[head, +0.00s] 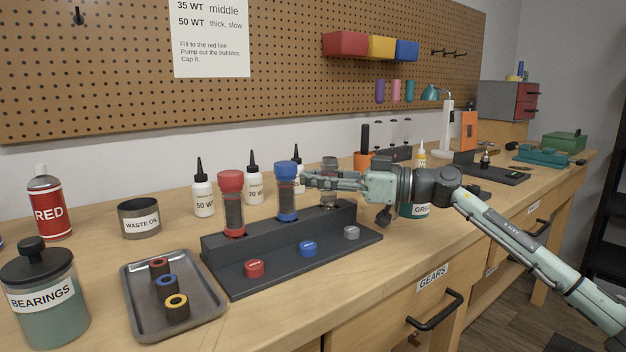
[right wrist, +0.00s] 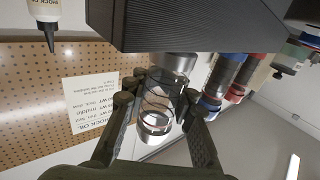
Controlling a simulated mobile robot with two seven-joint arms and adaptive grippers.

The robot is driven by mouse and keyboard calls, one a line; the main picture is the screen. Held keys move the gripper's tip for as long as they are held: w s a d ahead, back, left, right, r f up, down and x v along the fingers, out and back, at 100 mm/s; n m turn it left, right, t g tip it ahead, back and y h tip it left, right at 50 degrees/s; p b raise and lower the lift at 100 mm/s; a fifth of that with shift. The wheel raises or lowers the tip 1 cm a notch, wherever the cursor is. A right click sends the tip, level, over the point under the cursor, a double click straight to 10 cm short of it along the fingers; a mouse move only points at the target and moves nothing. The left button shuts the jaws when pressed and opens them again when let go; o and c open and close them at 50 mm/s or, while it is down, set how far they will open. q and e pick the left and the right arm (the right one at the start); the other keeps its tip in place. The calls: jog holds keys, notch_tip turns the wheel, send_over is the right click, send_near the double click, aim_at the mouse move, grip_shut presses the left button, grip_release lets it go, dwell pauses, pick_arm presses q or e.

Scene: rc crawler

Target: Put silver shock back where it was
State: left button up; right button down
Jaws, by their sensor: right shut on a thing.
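The silver shock (head: 329,162) stands roughly upright at the right end of the dark shock stand (head: 222,247). My right gripper (head: 316,180) is shut around its middle and hides much of it in the head view. In the right wrist view the shock (right wrist: 157,104) sits between the two fingers (right wrist: 158,102), with one silver end close to the stand (right wrist: 200,28). I cannot tell whether that end is seated in the stand. The red shock (head: 231,200) and blue shock (head: 286,190) stand upright in the same stand. My left gripper is out of view.
Red, blue and grey caps (head: 351,232) sit along the stand's front. Oil bottles (head: 203,190) stand behind it. A tray (head: 135,301) with small rings lies to the left, near a bearings jar (head: 45,300). A green jar (head: 417,211) stands behind my right arm.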

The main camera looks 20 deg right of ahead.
jog(key=c, duration=1.4)
grip_release()
jog(key=shift+c, duration=0.2)
jog(key=shift+o, duration=0.9)
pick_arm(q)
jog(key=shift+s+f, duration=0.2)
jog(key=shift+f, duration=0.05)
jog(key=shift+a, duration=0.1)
pick_arm(e)
jog(key=b+v, duration=0.1)
jog(key=v, duration=0.9)
jog(key=shift+s+d+b, duration=0.15)
jog(key=shift+d+b, duration=0.1)
jog(key=shift+b, duration=0.05)
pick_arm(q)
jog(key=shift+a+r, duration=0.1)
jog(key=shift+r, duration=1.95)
pick_arm(e)
jog(key=shift+s+d, duration=0.4)
jog(key=shift+d, duration=0.2)
